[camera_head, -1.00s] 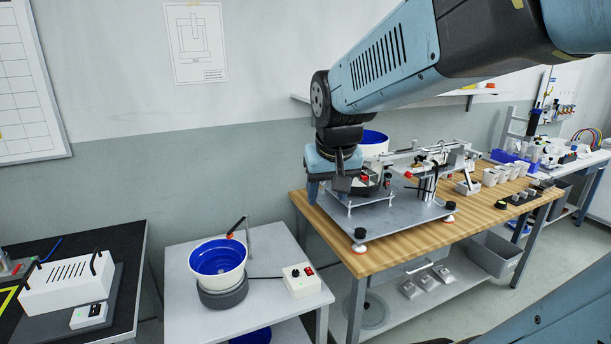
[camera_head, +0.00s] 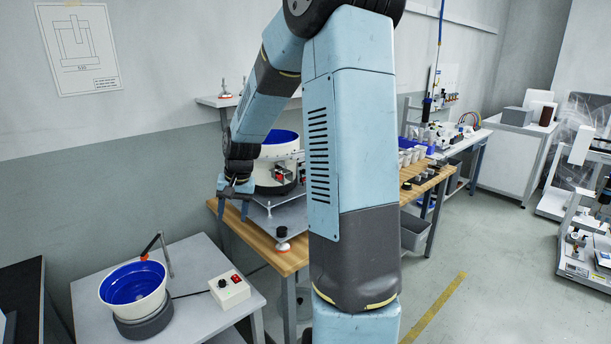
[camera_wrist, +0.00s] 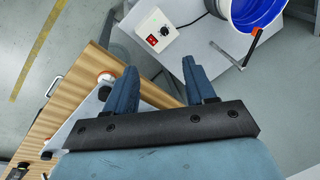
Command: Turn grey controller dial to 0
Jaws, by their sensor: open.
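A small off-white controller box (camera_head: 230,291) sits on the grey side table, right of a blue-lined bowl. It has a dark round dial (camera_head: 222,283) and a red switch. In the wrist view the box (camera_wrist: 156,34) and its dial (camera_wrist: 166,30) show beyond the fingertips; the dial's marks are too small to read. My gripper (camera_head: 232,204) is open and empty near the left end of the wooden table, up and away from the box. Its two blue fingers (camera_wrist: 160,70) point toward the side table, apart from the dial.
The bowl feeder (camera_head: 132,289) with its upright rod stands left of the box. The wooden table (camera_head: 266,250) carries a metal rig and another blue-lined bowl (camera_head: 280,150). My arm hides part of that table. Open floor (camera_head: 470,240) lies to the right.

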